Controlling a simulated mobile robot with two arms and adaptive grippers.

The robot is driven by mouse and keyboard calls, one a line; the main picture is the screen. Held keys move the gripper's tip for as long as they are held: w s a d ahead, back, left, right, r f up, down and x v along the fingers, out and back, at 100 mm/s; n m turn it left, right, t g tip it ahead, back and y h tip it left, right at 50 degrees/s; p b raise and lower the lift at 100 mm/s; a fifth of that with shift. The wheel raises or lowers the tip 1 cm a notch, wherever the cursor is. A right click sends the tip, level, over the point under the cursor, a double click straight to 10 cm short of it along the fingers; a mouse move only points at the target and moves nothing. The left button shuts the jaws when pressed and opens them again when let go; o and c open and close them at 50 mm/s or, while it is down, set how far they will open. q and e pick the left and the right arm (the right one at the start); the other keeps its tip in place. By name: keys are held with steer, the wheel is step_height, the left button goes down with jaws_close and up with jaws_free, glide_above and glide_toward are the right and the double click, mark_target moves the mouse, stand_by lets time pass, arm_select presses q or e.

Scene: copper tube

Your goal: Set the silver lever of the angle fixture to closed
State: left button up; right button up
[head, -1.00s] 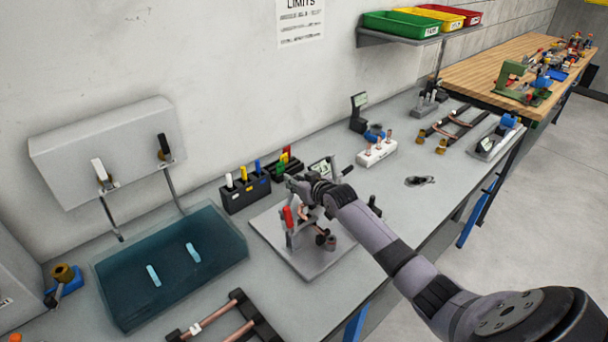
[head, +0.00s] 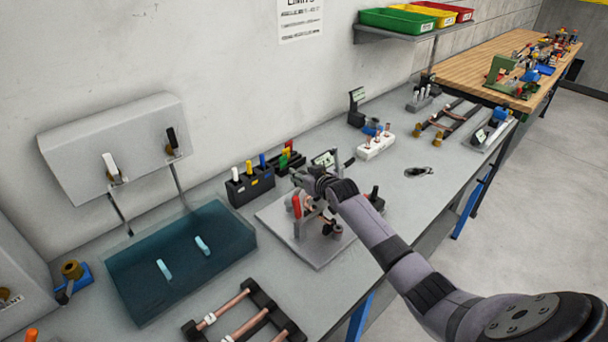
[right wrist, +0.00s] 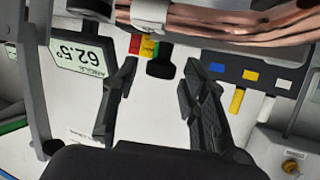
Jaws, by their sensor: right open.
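The angle fixture (head: 316,255) is a grey plate on the bench in the head view, with an upright red handle (head: 297,206), a small copper tube piece and dark knobs. I cannot make out a silver lever clearly; my gripper and wrist cover part of the fixture. My right gripper (head: 304,180) is above the back of the fixture. In the right wrist view its two dark fingers (right wrist: 160,100) are apart with nothing between them. Copper tubing (right wrist: 235,22) crosses the top there. The angle display (right wrist: 82,57) appears upside down and reads 62.5°. My left gripper is out of view.
A dark block with coloured handles (head: 249,188) stands behind the fixture. A blue-tinted tank (head: 180,262) is to the left and a copper tube frame (head: 245,318) in front. A white block (head: 376,146) stands right of the fixture. Bench right of my forearm is mostly clear.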

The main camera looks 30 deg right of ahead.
steer(key=d+v, duration=0.1)
steer(key=v, duration=1.1)
steer(key=shift+a, duration=0.45)
steer(key=shift+c, duration=0.4)
